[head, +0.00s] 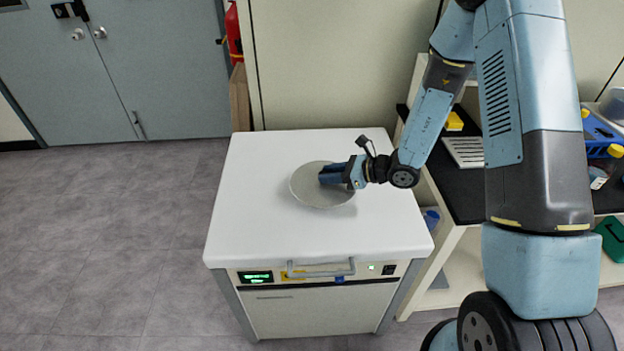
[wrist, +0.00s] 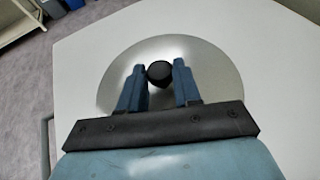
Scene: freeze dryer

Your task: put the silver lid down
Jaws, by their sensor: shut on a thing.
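The silver lid (head: 308,193) is a round, flat metal disc over the middle of the white top of the freeze dryer. It also shows in the wrist view (wrist: 215,78), with a black round knob (wrist: 159,72) at its centre. My gripper (head: 326,174) comes in from the right, low over the lid. In the wrist view my gripper's blue fingers (wrist: 160,78) stand on both sides of the knob and are shut on it. I cannot tell whether the lid touches the white top or is slightly above it.
The freeze dryer's white top (head: 260,235) is clear around the lid. A front handle (head: 320,270) and a small green display (head: 256,277) are on its front. A dark-topped bench (head: 462,190) with items stands on the right. Grey floor (head: 110,240) is open on the left.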

